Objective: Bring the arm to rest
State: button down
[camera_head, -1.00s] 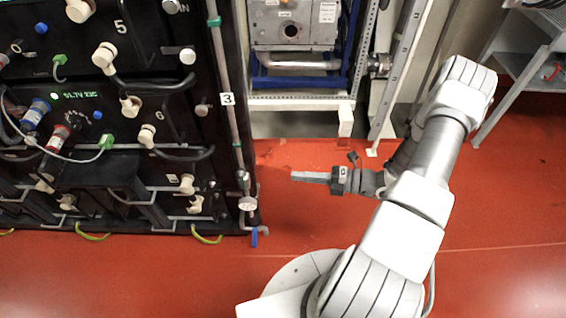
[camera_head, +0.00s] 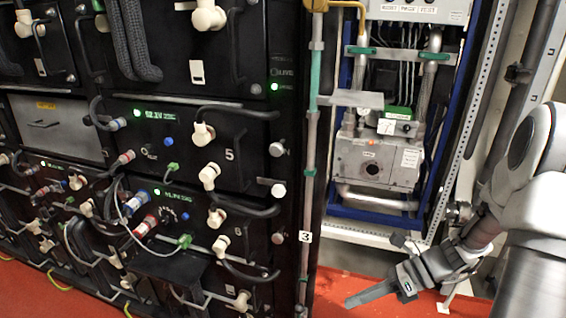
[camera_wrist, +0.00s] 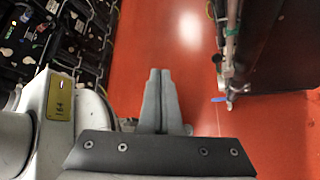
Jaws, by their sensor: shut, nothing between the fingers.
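My gripper (camera_head: 372,294) shows at the lower right of the head view, in front of the foot of the blue-framed unit. Its grey fingers lie together and point left and slightly down, with nothing between them. In the wrist view the gripper (camera_wrist: 160,72) has both fingers side by side and touching, over bare red floor. My arm comes in from the right edge of the head view, bent, with the forearm reaching down and left. The fingers are apart from everything around them.
A black battery rack (camera_head: 235,155) with cables and connectors fills the left. A blue-framed unit with a grey metal box (camera_head: 375,163) stands behind my gripper. A perforated metal post (camera_head: 470,120) rises near my arm. The red floor (camera_wrist: 185,30) is clear below the fingers.

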jog(key=s+r+n+t+h+p, duration=0.3)
jog(key=s+r+n+h, duration=0.2)
jog(key=r+n, duration=0.7)
jog(key=s+a+r+n+t+h+p, duration=0.1)
jog(key=s+r+n+h, duration=0.5)
jog(key=r+n, duration=0.6)
notch_tip(320, 180, up, 3)
jog(key=shift+s+a+r+n+t+p, duration=0.1)
jog(key=shift+s+a+n+t+p, duration=0.2)
jog(key=shift+t+p, duration=0.7)
jog(key=shift+w+a, duration=0.15)
jog(key=shift+a, duration=0.1)
